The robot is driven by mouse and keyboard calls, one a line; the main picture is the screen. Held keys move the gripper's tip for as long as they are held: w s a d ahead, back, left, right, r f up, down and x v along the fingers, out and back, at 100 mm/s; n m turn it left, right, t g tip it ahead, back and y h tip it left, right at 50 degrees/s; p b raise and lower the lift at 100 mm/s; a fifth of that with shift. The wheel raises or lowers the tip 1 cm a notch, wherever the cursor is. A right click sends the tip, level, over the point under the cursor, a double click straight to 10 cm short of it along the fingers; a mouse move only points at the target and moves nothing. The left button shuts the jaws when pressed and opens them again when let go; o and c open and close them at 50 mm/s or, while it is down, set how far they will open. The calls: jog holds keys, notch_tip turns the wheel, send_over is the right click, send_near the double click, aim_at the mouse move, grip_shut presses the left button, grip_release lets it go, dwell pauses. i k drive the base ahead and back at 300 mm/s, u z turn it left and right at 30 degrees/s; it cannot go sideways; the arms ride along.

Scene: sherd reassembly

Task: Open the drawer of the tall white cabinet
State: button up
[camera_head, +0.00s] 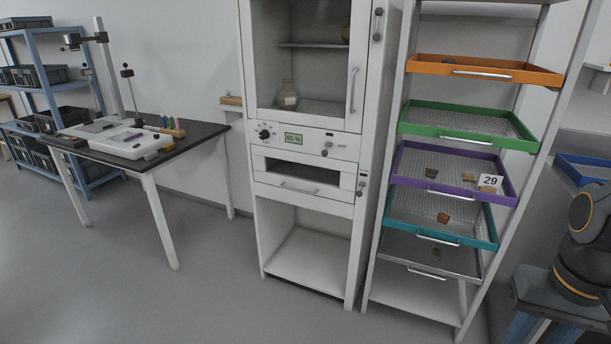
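The tall white cabinet (377,130) stands upright in the middle of the view. Its drawer (265,178) is at mid height, below the control panel, and has a pale bar handle (299,189) on its lower front. A dark window or slot (302,170) shows above the handle; I cannot tell which. The drawer front looks flush with the cabinet, so it appears shut. A small latch or lock (361,184) sits to the right of the drawer. My gripper is not in view, and nothing visible touches the handle.
Above the drawer are a control panel (293,139) and a glazed compartment holding a jar (288,95). A rack with coloured trays (466,137) stands close on the right. A black-topped table (188,134) stands left. The floor (215,290) in front is clear.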

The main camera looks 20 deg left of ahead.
aim_at(263, 158)
jog(key=k, duration=0.6)
jog(key=u, duration=0.7)
jog(key=i, duration=1.5)
jog(key=z, duration=0.55)
